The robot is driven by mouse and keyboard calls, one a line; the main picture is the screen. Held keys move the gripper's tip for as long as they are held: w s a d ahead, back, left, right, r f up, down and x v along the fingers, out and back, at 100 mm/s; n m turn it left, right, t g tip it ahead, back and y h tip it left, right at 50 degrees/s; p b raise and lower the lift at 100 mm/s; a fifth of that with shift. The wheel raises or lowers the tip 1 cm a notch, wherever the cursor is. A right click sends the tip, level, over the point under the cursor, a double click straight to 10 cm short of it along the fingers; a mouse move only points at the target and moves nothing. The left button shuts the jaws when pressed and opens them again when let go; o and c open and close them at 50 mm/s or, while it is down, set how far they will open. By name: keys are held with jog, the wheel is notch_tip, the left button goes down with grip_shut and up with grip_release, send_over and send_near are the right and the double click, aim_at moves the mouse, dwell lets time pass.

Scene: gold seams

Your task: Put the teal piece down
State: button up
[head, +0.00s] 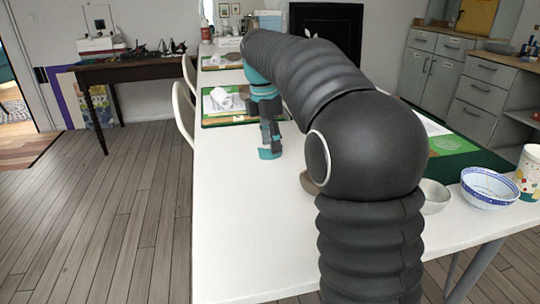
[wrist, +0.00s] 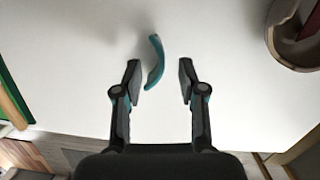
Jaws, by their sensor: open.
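The teal piece (wrist: 155,62) is a narrow curved shard in the wrist view. It lies over the white table top between my fingertips, nearer the left finger. A gap shows on the right; the gap on the left is small. My gripper (wrist: 159,74) is open around it. In the head view my gripper (head: 269,138) points down low over the table, and the teal piece (head: 268,154) shows at its tips. Whether the piece fully touches the table is hard to tell.
A brown round dish (wrist: 283,48) is at the upper right of the wrist view; my arm mostly hides it in the head view. Bowls (head: 488,187) stand at the right. A green mat with white items (head: 222,100) lies farther back. The white table's (head: 245,230) near left is clear.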

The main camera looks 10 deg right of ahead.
jog(key=shift+d+f, duration=0.1)
jog(key=shift+f, duration=1.3)
grip_shut()
jog(key=shift+r, duration=0.15)
jog(key=shift+r, duration=0.6)
notch_tip(320, 180, up, 3)
jog(key=shift+f+p, duration=0.1)
jog(key=shift+p, duration=0.2)
jog(key=s+d+r, duration=0.6)
jog(key=d, duration=0.4)
jog(key=shift+r, duration=0.4)
